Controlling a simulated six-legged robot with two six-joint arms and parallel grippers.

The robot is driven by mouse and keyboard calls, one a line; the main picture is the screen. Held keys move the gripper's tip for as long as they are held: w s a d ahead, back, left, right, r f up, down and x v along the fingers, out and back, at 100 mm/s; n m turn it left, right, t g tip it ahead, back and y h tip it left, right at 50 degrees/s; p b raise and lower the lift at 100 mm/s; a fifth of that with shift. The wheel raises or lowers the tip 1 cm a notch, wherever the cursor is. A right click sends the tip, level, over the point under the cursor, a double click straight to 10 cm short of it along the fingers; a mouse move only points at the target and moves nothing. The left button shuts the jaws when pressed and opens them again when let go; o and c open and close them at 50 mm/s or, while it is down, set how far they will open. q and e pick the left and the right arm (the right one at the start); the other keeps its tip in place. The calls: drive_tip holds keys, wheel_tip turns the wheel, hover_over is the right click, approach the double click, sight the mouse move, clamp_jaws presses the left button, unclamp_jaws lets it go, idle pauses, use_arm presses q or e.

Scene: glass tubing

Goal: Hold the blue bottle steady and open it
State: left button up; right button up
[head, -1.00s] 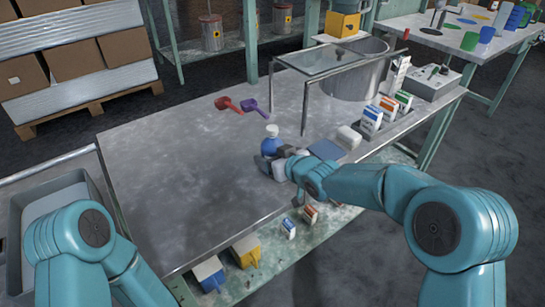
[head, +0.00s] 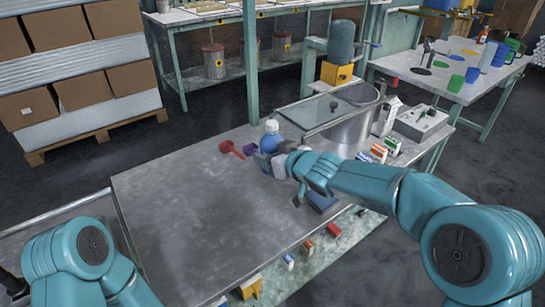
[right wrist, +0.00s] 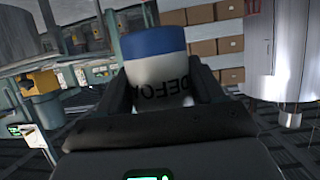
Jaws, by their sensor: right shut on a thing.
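The blue bottle (head: 271,130) with its white cap (head: 271,125) is upright in my right gripper (head: 268,158), and appears raised above the table. In the right wrist view, the bottle's blue band and white label with dark letters (right wrist: 158,75) sit between the two dark fingers. The fingers are shut on its sides. The cap is not clear in that view. My left arm (head: 85,255) shows at the lower left, but its gripper is out of view.
The grey table (head: 190,215) is mostly clear in front and left. A glass-topped stand (head: 328,108), a metal drum (head: 355,128) and small cartons (head: 378,152) stand at the back right.

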drive_tip(key=shift+o, duration=1)
drive_tip(key=c, duration=0.6)
